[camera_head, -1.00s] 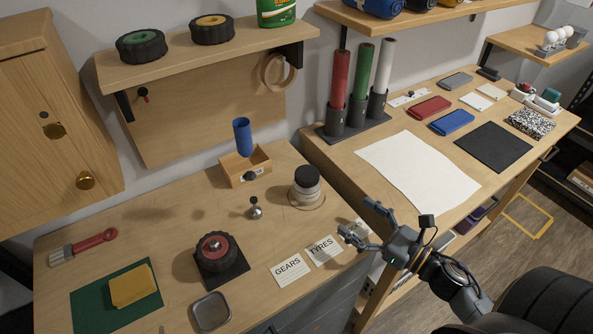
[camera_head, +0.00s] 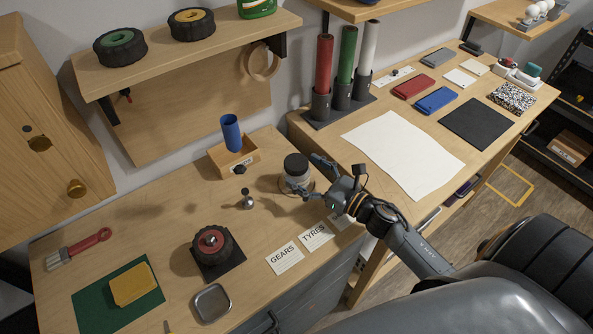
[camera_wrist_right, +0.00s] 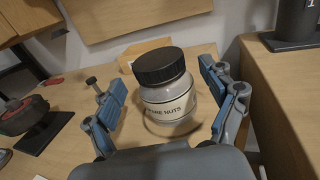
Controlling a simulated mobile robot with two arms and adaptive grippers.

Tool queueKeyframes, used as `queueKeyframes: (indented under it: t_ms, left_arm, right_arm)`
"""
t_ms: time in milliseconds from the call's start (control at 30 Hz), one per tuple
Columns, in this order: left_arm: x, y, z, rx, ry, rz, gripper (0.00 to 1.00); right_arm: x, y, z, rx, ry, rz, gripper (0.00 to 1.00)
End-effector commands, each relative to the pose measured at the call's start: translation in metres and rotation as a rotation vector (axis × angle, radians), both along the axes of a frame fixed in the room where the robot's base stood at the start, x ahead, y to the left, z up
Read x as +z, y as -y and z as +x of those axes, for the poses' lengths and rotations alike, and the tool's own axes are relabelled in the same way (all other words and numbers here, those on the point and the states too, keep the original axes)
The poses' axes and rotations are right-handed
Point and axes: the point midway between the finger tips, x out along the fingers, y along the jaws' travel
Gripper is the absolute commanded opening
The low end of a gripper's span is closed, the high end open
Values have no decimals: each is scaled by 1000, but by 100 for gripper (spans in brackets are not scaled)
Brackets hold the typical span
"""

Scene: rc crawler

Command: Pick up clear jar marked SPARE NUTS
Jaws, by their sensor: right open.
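The clear jar (camera_head: 297,172) with a black lid stands upright on the wooden bench, on a round ring-shaped mark or coaster. In the right wrist view the jar (camera_wrist_right: 167,100) shows its cream label reading "NUTS", the first word partly legible. My right gripper (camera_head: 303,177) is open at the jar's right side in the head view. In the right wrist view its blue-padded fingers (camera_wrist_right: 163,92) stand to the left and right of the jar, with gaps on both sides. My left gripper is not in view.
A small wooden box (camera_head: 243,158) with a blue cylinder (camera_head: 231,132) stands behind and left of the jar. A small metal knobbed piece (camera_head: 248,201) is left of it. GEARS (camera_head: 285,258) and TYRES (camera_head: 316,237) cards lie in front. A wheel (camera_head: 213,245) sits further left.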

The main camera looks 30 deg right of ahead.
Motion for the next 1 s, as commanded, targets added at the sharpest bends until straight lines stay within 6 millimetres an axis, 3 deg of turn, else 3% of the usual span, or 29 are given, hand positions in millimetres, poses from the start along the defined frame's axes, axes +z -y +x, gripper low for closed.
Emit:
queueKeyframes:
  t_ms: [33,200,467,767,1000]
  left_arm:
    - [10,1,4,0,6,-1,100]
    - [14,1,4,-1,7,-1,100]
    - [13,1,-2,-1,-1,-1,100]
    - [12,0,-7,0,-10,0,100]
    - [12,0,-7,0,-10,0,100]
  right_arm:
    - [6,-3,9,-1,2,2,83]
    - [3,-10,26,-1,1,2,83]
    - [0,-11,28,0,0,0,83]
    - [0,-11,28,0,0,1,24]
    - [1,-11,28,0,1,0,24]
